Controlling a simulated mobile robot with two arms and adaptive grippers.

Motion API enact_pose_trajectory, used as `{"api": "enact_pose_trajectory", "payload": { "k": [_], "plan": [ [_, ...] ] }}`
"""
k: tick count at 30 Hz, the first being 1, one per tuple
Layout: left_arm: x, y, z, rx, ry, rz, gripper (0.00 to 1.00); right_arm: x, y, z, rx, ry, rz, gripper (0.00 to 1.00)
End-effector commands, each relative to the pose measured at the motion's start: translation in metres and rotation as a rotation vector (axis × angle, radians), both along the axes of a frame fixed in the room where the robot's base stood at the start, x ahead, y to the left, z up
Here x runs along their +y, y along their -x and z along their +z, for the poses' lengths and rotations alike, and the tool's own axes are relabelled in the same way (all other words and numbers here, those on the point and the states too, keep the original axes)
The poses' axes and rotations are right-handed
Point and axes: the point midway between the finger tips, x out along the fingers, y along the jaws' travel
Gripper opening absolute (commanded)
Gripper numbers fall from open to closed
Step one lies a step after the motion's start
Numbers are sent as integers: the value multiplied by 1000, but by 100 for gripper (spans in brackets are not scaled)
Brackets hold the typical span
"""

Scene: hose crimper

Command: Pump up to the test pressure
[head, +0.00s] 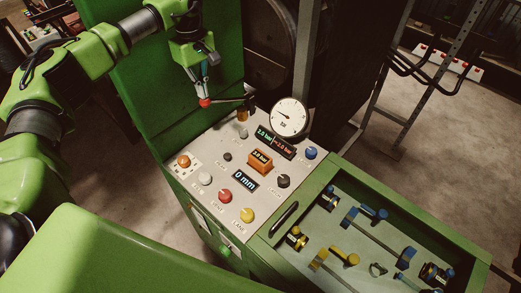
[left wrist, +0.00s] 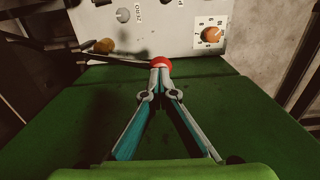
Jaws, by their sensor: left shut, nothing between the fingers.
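The pump lever is a dark rod (head: 228,100) with a red ball knob (head: 205,102), which also shows in the left wrist view (left wrist: 161,63). The rod runs to a brass fitting (head: 242,116) at the panel's back edge. My left gripper (head: 205,96) is shut with its fingertips at the red knob, seemingly touching it, with nothing between them. The white round gauge (head: 290,116) stands at the panel's back right; its needle is too small to read surely. A dark display (head: 275,143) shows two small bar readings, apparently 2.0. My right gripper is out of view.
The sloped panel (head: 215,165) carries several coloured knobs, an orange box (head: 260,161) and a 0 mm display (head: 244,181). A green tray (head: 343,165) with blue and yellow fittings lies to the right. A green machine wall (head: 130,75) stands behind the left arm.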

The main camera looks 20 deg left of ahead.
Motion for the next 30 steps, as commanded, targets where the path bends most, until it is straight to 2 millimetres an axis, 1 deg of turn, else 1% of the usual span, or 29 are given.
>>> {"api": "enact_pose_trajectory", "payload": {
  "k": [1, 4, 30],
  "plan": [
    [0, -1, 13, 1, -1, 1, 0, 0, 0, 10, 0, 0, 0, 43],
    [0, -2, 19, 3, -1, 1, 0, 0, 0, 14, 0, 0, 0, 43],
    [0, -3, 18, 1, 0, 1, 0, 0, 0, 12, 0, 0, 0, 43]
  ]
}}
